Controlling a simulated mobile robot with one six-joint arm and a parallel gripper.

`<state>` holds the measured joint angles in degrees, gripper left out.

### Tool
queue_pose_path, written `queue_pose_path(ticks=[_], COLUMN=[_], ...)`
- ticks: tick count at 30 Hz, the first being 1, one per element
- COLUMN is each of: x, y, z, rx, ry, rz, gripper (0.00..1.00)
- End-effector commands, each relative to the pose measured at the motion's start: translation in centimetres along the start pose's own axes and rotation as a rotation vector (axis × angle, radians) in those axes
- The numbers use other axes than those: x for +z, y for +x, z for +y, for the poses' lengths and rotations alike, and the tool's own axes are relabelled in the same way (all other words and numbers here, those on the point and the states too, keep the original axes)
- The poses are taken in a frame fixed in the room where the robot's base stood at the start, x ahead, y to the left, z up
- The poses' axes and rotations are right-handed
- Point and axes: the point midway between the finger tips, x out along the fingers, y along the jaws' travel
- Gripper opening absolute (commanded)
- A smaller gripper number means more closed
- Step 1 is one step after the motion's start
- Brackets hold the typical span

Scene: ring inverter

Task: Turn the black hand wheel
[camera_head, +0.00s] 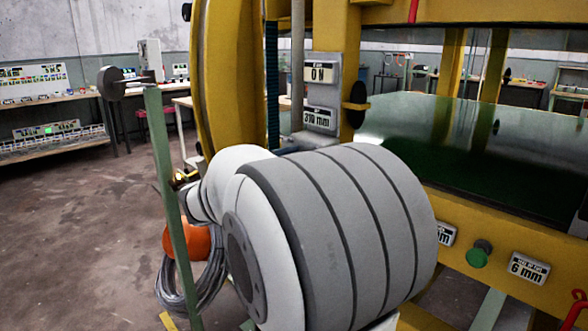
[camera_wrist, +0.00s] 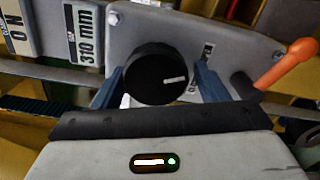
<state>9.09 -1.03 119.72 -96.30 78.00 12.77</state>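In the wrist view a round black wheel or knob (camera_wrist: 155,76) with a short white mark on its face sits on a grey panel. My gripper (camera_wrist: 160,80) is open, with one blue finger on each side of this wheel. The fingers look close to its rim; I cannot tell whether they touch it. In the head view my grey and white arm fills the middle and hides the gripper. Two other black discs show there: one on the yellow frame (camera_head: 355,103), and one at the top of a green post (camera_head: 108,83).
An orange-handled lever (camera_wrist: 287,63) sticks out at the right of the panel. A "310 mm" sign (camera_wrist: 84,34) is on the left and also shows in the head view (camera_head: 320,118). The yellow machine frame (camera_head: 520,270) stands close on the right. Open floor (camera_head: 80,230) lies left.

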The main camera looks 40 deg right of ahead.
Motion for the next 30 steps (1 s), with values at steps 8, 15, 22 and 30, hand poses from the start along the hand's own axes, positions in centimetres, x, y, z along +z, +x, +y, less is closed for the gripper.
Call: queue_pose_path(ticks=[8,15,22,30], x=[0.1,0.0,-0.1,0.0], y=[0.1,-1.3,-5.1,-7.7], z=[0.3,0.4,0.4,0.2], rx=[0.004,0.006,0.005,0.004], ry=[0.003,0.003,0.002,0.002], rz=[-0.001,0.003,0.004,0.001], gripper=[0.78,0.78,0.78,0.78])
